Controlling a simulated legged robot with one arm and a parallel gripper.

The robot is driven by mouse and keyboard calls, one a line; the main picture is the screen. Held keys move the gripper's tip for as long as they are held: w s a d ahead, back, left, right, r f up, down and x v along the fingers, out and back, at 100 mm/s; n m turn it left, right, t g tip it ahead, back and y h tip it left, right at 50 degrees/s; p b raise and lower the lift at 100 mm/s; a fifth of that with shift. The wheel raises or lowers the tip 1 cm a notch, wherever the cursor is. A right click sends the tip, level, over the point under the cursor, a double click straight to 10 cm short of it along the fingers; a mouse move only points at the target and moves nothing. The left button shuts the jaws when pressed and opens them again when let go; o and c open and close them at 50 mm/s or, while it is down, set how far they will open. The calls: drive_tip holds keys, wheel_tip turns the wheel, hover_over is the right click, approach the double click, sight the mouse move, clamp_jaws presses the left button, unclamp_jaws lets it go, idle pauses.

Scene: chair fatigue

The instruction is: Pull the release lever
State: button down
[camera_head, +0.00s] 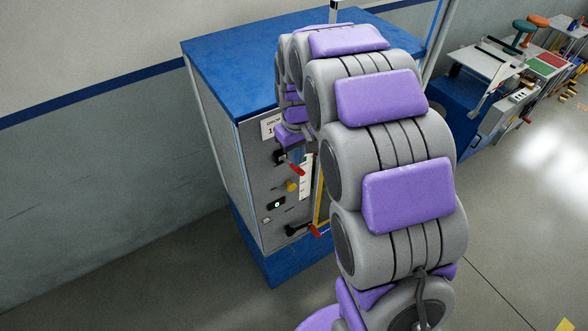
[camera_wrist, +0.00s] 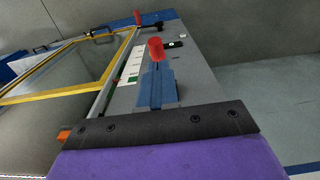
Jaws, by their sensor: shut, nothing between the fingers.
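A lever with a red handle (camera_head: 297,170) and a dark mount sits on the upper part of the grey cabinet front. In the wrist view its red handle (camera_wrist: 155,49) appears just beyond my fingertips. My gripper (camera_wrist: 157,68) is shut and empty, its blue fingers pointing toward the red handle. I cannot tell whether they touch it. In the head view my gripper (camera_head: 296,156) is small, close by the upper lever and partly hidden by my arm. A second black lever with a red end (camera_head: 313,231) is lower on the front. No label shows which is the release lever.
The cabinet has a blue top (camera_head: 235,62). Another workstation (camera_head: 500,75) stands at right. Floor left of the cabinet is clear.

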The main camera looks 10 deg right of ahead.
sight(297, 171)
drive_tip(key=shift+a, duration=0.15)
drive_tip(key=shift+d+f, duration=0.25)
drive_tip(key=shift+d, duration=0.05)
drive_tip(key=shift+d+f+b, duration=0.15)
drive_tip(key=shift+f+b, duration=0.25)
drive_tip(key=shift+f, duration=0.3)
drive_tip(key=shift+a+f+b, duration=0.25)
drive_tip(key=shift+f+b, duration=0.15)
drive_tip(key=shift+f, duration=0.75)
drive_tip(key=shift+f+b, duration=0.4)
drive_tip(key=shift+f, duration=0.75)
drive_tip(key=shift+s+d+r, duration=0.1)
drive_tip(key=shift+r, duration=0.8)
drive_tip(key=shift+s+d+r+p, duration=0.1)
drive_tip(key=shift+s+r+p, duration=0.2)
drive_tip(key=shift+r, duration=0.95)
drive_tip(key=shift+s+d+r+p, duration=0.1)
drive_tip(key=shift+s+r+p, duration=0.15)
drive_tip(key=shift+r, duration=1.05)
drive_tip(key=shift+s+d+r+p, duration=0.1)
drive_tip(key=shift+s+r+p, duration=0.2)
drive_tip(key=shift+r, duration=0.95)
